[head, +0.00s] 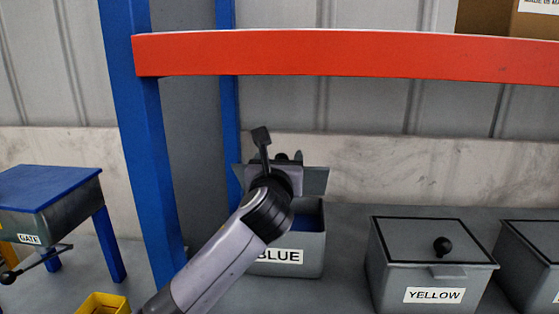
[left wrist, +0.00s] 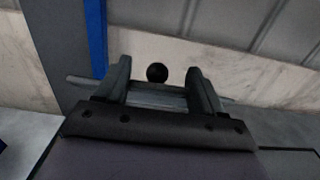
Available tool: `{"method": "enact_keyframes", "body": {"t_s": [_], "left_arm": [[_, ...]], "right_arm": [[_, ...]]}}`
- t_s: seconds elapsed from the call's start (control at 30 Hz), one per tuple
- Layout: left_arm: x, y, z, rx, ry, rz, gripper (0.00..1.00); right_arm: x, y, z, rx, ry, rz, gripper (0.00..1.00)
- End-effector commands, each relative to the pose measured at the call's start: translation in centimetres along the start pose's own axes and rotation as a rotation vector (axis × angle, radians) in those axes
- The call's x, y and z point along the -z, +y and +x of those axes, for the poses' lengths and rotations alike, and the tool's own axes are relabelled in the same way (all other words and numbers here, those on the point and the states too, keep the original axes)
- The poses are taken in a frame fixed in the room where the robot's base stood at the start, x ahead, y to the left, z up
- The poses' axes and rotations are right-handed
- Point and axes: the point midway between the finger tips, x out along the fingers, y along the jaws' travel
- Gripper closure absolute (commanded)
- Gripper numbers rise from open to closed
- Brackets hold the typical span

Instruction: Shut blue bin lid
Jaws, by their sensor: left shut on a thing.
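The blue bin (head: 310,250) is a grey box with a "BLUE" label, standing on the grey shelf. Its lid (head: 315,181) is raised, tilted up at the back, and the blue inside shows below it. My left gripper (head: 284,160) is at the raised lid and hides much of it. In the left wrist view, the two fingers (left wrist: 160,88) are on either side of a grey part of the lid, shut on it. The lid's black knob (left wrist: 157,72) shows between them, beyond the grip. My right gripper is not in view.
A closed bin labelled YELLOW (head: 430,265) with a black knob stands to the right, another bin (head: 535,250) beside it. A red beam (head: 350,55) crosses above, with a blue post (head: 145,150) at left. A blue-topped box labelled GATE (head: 45,190) stands far left.

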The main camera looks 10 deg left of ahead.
Motion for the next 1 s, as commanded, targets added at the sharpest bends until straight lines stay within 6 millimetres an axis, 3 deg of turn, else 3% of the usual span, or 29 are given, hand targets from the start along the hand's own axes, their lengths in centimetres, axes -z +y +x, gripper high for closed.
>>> {"method": "enact_keyframes", "body": {"t_s": [0.27, 0.73, 1.0], "left_arm": [[2.1, 0.0, -1.5, 0.001, -0.11, 0.003, 0.87], [6.1, 0.0, -4.5, 0.002, -0.382, 0.002, 0.87], [7.5, 0.0, -5.5, 0.002, -0.477, 0.0, 0.87]], "right_arm": [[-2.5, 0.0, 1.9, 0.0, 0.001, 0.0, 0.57], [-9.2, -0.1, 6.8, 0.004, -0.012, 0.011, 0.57], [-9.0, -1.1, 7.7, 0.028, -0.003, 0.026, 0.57]]}}
